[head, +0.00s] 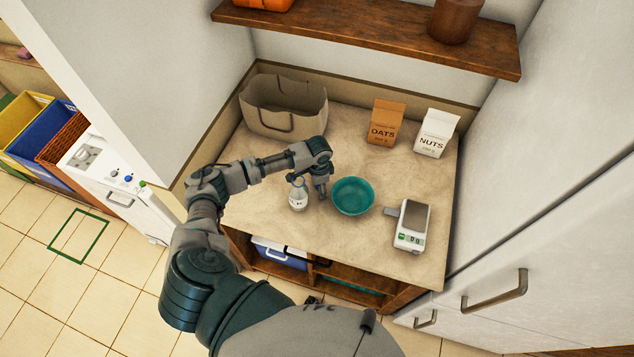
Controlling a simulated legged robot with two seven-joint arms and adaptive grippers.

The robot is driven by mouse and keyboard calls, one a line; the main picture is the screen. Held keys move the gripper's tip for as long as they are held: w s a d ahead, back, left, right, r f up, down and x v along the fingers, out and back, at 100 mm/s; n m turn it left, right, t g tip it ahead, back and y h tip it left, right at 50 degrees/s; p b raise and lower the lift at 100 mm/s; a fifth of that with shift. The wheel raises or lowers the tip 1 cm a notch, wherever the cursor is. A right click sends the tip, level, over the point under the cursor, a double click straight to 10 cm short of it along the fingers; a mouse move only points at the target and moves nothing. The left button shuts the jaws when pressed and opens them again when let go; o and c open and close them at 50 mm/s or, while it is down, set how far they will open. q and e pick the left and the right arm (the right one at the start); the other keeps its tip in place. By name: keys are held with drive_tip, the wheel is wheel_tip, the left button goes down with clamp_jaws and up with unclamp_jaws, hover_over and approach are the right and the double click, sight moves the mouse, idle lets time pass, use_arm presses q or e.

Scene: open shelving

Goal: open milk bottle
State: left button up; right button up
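The milk bottle (298,197) is a small, clear bottle with white contents and a dark mark on its front. It stands upright on the counter (375,243), left of the teal bowl (353,196). My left arm reaches over the counter, and my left gripper (321,191) points down just right of the bottle, between it and the bowl. The gripper is small and dark here, so I cannot tell if its fingers are apart or touching the bottle. The bottle's top is close to my arm, and its cap is not clear. My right gripper is not in view.
A paper bag (284,108) stands at the back left. An oats carton (385,122) and a nuts carton (436,133) stand at the back right. A kitchen scale (412,227) is at the right. A wooden shelf (370,33) hangs above. The counter's middle back is clear.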

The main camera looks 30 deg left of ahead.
use_arm(q)
drive_tip(key=shift+d+f, duration=0.15)
drive_tip(key=shift+f, duration=0.1)
drive_tip(key=shift+a, duration=0.2)
drive_tip(key=shift+w+a+f, duration=0.1)
drive_tip(key=shift+w+a, duration=0.05)
drive_tip(key=shift+a, duration=0.3)
drive_tip(key=shift+r, duration=0.25)
wheel_tip(320, 180, up, 13)
drive_tip(key=shift+w, duration=0.15)
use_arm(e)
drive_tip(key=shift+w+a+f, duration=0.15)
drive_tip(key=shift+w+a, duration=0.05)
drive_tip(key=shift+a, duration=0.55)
use_arm(q)
drive_tip(key=shift+d, duration=0.1)
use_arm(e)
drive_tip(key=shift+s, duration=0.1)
